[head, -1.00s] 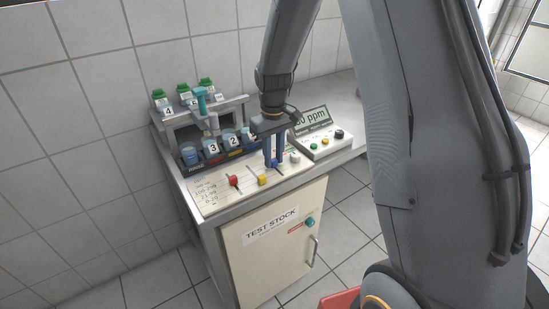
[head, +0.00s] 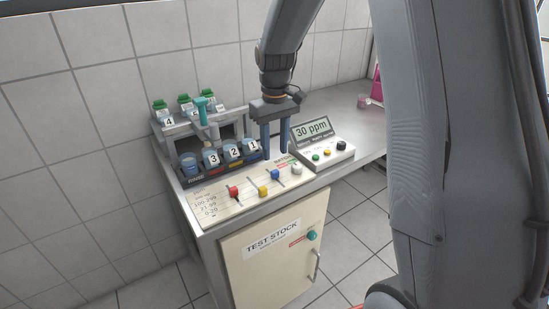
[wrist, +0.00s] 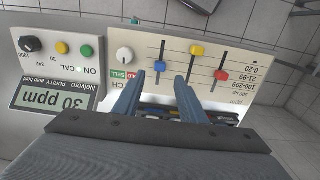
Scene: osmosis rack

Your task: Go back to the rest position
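My gripper (head: 275,152) hangs with its two blue fingers pointing down, just behind the slider panel (head: 215,208). It is open, with nothing between the fingers. In the wrist view my gripper (wrist: 160,77) shows a clear gap between its fingertips, beside the blue slider (wrist: 162,58). The blue slider (head: 269,171), yellow slider (head: 262,190) and red slider (head: 234,191) stand free of the fingers in the head view.
A meter (head: 312,130) reading 30 ppm stands right of the gripper. A rack of numbered cups (head: 212,158) is close on its left, with green-capped bottles (head: 160,106) behind. The bench (head: 358,130) has clear room at the right. A cabinet (head: 270,262) is below.

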